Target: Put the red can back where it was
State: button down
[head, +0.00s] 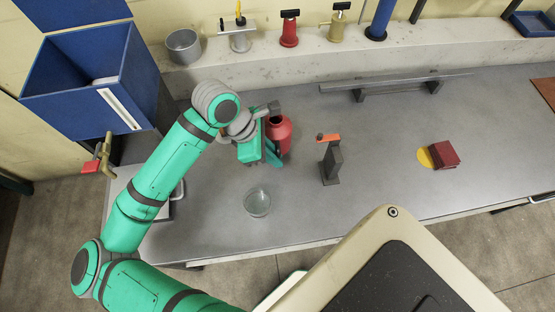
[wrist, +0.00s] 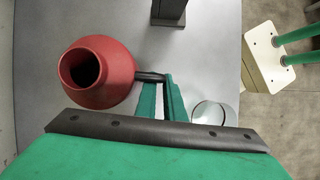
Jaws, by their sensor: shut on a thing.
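The red can (head: 279,133) is upright at the left part of the grey bench, with a narrow open neck. In the wrist view the red can (wrist: 105,90) shows from above, left of the fingers, its round mouth dark. My gripper (head: 270,153) is beside the can, and in the wrist view its green fingers (wrist: 163,92) are shut on a short dark handle (wrist: 150,77) that sticks out from the can's side. Whether the can's base touches the bench or hangs just above it cannot be told.
A clear glass (head: 257,203) stands in front of the can, near the bench's front edge. A dark clamp-like stand (head: 331,163) with an orange top is to the right. A dark red box (head: 444,153) sits by a yellow disc (head: 424,158). A raised ledge (head: 330,60) runs behind.

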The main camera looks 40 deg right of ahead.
jog(key=shift+d+f, duration=0.4)
jog(key=shift+f, duration=0.1)
jog(key=f, duration=0.3)
jog(key=shift+d+f, duration=0.25)
jog(key=shift+d, duration=0.05)
jog(key=shift+a, duration=0.1)
jog(key=shift+a+f, duration=0.1)
jog(key=shift+f, duration=0.05)
jog(key=c, duration=1.9)
grip_release()
jog(key=shift+s, duration=0.1)
jog(key=shift+o, duration=0.2)
jog(key=v, duration=1.2)
